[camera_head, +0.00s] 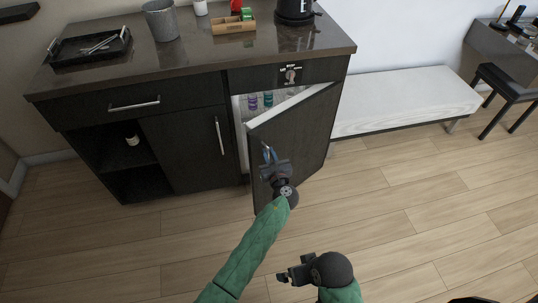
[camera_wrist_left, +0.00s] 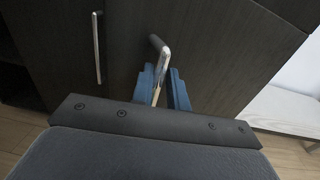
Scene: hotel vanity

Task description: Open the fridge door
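The dark fridge door (camera_head: 307,135), under the right part of the vanity counter, stands partly open and swung outward. Its white interior (camera_head: 242,110) shows behind it with several small bottles (camera_head: 260,100). My left gripper (camera_head: 268,158) is at the door's outer face by the metal door handle (camera_wrist_left: 158,50). In the left wrist view the handle runs between the two blue fingers of the left gripper (camera_wrist_left: 164,88), which are closed around it; its lower part is hidden. My right gripper (camera_head: 286,275) is low in front, over the floor, away from the door; its fingers are unclear.
A closed cabinet door with a vertical handle (camera_head: 220,135) and open shelves (camera_head: 130,165) are left of the fridge. A white bench (camera_head: 400,100) stands to the right. The counter (camera_head: 190,55) holds a tray (camera_head: 90,47) and a bucket (camera_head: 161,20). The wooden floor in front is clear.

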